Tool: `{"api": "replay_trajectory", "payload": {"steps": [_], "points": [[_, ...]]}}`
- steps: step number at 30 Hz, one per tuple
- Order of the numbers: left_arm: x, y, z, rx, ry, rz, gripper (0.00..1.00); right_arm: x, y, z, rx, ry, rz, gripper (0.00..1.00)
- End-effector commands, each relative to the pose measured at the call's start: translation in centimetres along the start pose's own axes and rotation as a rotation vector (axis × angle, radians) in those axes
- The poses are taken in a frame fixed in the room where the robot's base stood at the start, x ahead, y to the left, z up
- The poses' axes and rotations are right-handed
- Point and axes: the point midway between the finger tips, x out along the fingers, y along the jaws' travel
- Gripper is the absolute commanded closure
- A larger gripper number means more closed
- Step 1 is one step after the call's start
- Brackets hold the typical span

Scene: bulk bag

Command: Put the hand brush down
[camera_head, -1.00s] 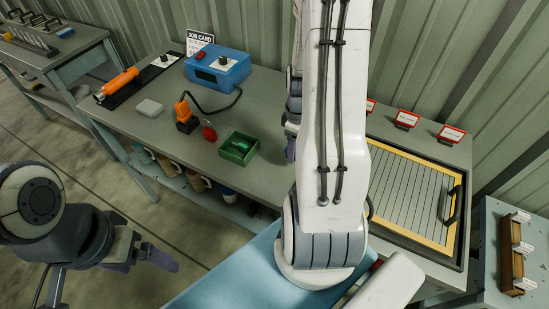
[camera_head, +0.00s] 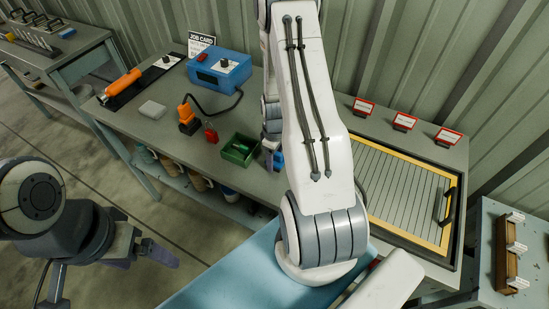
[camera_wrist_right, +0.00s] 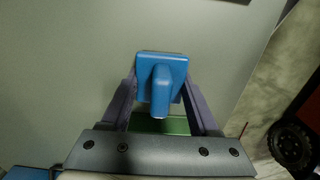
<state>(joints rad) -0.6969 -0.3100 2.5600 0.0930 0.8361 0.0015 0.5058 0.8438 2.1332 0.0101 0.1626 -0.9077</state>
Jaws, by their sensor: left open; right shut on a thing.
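The hand brush (camera_wrist_right: 161,72) is blue and sits between the two fingers of my right gripper (camera_wrist_right: 160,88) in the right wrist view. My right gripper is shut on it. In the head view a small blue part of the brush (camera_head: 279,160) shows beside the right gripper (camera_head: 269,152), just right of the green box; my arm hides the rest. I cannot tell whether the brush touches the bench. My left gripper (camera_head: 148,257) is open and empty at the lower left, off the bench.
The green box (camera_head: 239,150) stands on the grey bench (camera_head: 165,130) close to the brush. A red tag (camera_head: 210,135), an orange-black tool (camera_head: 187,117) and a blue box (camera_head: 219,68) lie further left. A yellow-framed slatted panel (camera_head: 410,195) lies to the right.

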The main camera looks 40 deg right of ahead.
Motion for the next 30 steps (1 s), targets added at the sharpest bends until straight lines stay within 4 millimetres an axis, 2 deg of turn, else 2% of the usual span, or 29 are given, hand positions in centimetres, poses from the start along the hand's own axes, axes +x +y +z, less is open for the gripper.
{"api": "replay_trajectory", "payload": {"steps": [5, 6, 7, 8, 15, 20, 23, 30], "points": [[0.4, 0.0, 0.0, 0.0, 0.0, 0.0, 0.09, 0.4, 0.0, 0.0, 0.0, 0.0, 0.0, 0.99], [0.3, 0.0, 0.0, 0.0, 0.0, 0.0, 0.09, 0.3, 0.0, 0.0, 0.0, 0.0, 0.0, 0.27], [0.2, 0.0, 0.0, 0.0, 0.0, 0.0, 0.09, 0.3, 0.0, 0.0, 0.0, 0.0, 0.0, 0.16], [0.2, 0.0, 0.0, 0.0, 0.0, 0.0, 0.09, 0.3, 0.0, 0.0, 0.0, 0.0, 0.0, 0.09], [0.2, 0.0, 0.0, 0.0, 0.0, 0.0, 0.09, 0.2, -0.1, 0.0, -0.001, -0.001, -0.001, 0.09], [0.3, 0.0, 0.0, 0.0, 0.0, 0.0, 0.09, -0.7, 0.1, -0.1, -0.001, 0.002, 0.002, 0.09], [0.6, 0.0, 0.0, 0.0, 0.0, 0.0, 0.09, -2.2, 0.1, -0.1, -0.001, 0.003, 0.004, 0.09], [1.5, -0.1, 0.1, 0.001, 0.0, 0.0, 0.09, -7.0, 0.1, -0.1, -0.001, 0.004, 0.005, 0.09]]}}
